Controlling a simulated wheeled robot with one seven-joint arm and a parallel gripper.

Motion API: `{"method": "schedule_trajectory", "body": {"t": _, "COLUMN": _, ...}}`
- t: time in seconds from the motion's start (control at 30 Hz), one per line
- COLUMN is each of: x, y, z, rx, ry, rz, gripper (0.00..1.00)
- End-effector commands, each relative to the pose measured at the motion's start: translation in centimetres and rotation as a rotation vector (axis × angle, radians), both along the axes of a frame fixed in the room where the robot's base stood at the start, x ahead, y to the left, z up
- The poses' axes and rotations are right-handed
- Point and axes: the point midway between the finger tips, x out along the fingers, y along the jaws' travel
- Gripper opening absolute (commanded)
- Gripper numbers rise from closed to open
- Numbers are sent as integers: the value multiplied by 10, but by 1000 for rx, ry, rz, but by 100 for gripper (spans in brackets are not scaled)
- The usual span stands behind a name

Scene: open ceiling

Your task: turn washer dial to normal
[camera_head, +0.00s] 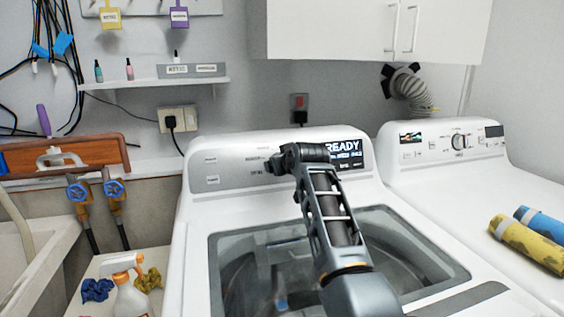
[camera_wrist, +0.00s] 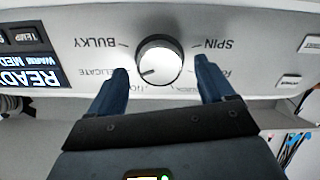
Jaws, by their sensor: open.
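The washer (camera_head: 195,240) stands in the middle of the head view, with its control panel (camera_head: 225,165) along the back. Its dial (camera_wrist: 160,62) is a round white knob with a dark rim in the wrist view; my arm hides it in the head view. Labels around it read BULKY, SPIN and DELICATE; others, including one starting "NO", are partly covered by my fingers. A small dark mark on the knob points to the picture's lower left. My gripper (camera_wrist: 161,80) is open, one finger on each side of the dial, with gaps visible. It also shows in the head view (camera_head: 277,160).
The lit washer display (camera_head: 343,153) reads READY. A dryer (camera_head: 455,170) stands at right, bearing yellow and blue rolls (camera_head: 528,243). A shelf (camera_head: 155,83) and wall cabinet (camera_head: 375,30) are above. A spray bottle (camera_head: 132,295) stands at lower left.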

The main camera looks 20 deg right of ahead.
Motion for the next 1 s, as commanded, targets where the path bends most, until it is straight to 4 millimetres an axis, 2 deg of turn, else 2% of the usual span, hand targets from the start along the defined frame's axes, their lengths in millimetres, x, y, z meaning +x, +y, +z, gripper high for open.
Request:
{"method": "schedule_trajectory", "body": {"t": 0.2, "x": 11, "y": 0, "z": -5, "rx": 0, "ry": 1, "rz": 0, "gripper": 82}}
{"method": "schedule_trajectory", "body": {"t": 0.53, "x": 13, "y": 0, "z": -6, "rx": 0, "ry": 0, "rz": 0, "gripper": 82}}
{"method": "schedule_trajectory", "body": {"t": 1.0, "x": 13, "y": 0, "z": -6, "rx": 0, "ry": 0, "rz": 0, "gripper": 38}}
